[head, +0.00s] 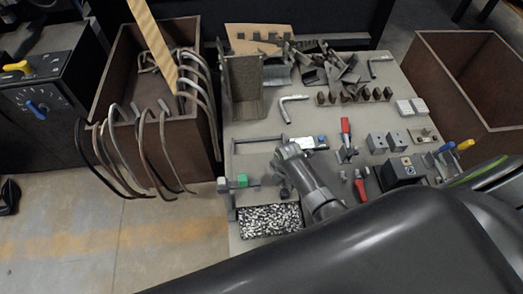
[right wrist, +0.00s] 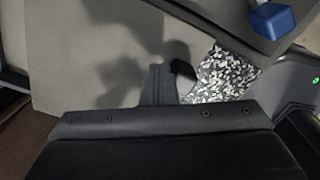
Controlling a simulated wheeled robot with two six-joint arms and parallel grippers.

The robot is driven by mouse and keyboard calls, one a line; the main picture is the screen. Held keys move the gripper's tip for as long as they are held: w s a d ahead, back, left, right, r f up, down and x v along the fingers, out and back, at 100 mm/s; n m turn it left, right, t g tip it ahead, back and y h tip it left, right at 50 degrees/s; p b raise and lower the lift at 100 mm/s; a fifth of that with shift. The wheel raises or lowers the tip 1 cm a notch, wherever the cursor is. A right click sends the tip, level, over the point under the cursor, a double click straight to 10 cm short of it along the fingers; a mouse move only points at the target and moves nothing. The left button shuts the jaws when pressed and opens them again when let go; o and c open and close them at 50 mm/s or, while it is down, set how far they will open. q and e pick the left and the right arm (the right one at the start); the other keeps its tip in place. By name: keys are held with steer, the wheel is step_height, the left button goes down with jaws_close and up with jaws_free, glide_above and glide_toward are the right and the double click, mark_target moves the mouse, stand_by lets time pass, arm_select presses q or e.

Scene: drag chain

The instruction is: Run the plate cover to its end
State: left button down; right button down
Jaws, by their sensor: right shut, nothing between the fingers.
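I cannot tell for sure which part is the plate cover. A thin rail (head: 262,140) with a white and blue end block (head: 321,140) lies across the grey worktable (head: 300,118). A second short rail with a green block (head: 243,180) is at the table's left edge. My right gripper (head: 291,155) is over the table just below the long rail, shut and empty; its contact with anything is unclear. It also shows in the right wrist view (right wrist: 165,82), beside the tray of metal bits (right wrist: 222,72). My left gripper is not in view.
A brown bin (head: 205,130) with bent hoses stands at the left; another brown bin (head: 470,80) is at the right. The tray of metal bits (head: 270,221) lies near the gripper. Red-handled tools (head: 346,128), grey blocks (head: 377,143) and brackets crowd the table.

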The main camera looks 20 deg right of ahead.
steer(key=shift+s+a+p, duration=0.1)
steer(key=shift+s+p, duration=0.25)
steer(key=shift+s, duration=0.2)
steer(key=shift+s+a+p, duration=0.2)
steer(key=shift+s+p, duration=0.3)
steer(key=shift+s, duration=0.15)
steer(key=shift+s+a+p, duration=0.25)
steer(key=shift+s+p, duration=0.4)
steer(key=shift+s, duration=0.2)
steer(key=shift+s+a+p, duration=0.2)
steer(key=shift+s+p, duration=0.45)
steer(key=shift+s, duration=0.35)
steer(key=shift+s+a+p, duration=0.25)
steer(key=shift+s+p, duration=0.25)
steer(key=shift+s, duration=0.35)
steer(key=shift+s+a+p, duration=0.2)
steer(key=shift+s+p, duration=0.35)
steer(key=shift+s, duration=0.35)
steer(key=shift+s+a+p, duration=0.25)
steer(key=shift+s+p, duration=0.25)
steer(key=shift+s, duration=0.35)
steer(key=shift+f, duration=0.1)
steer(key=shift+w, duration=0.1)
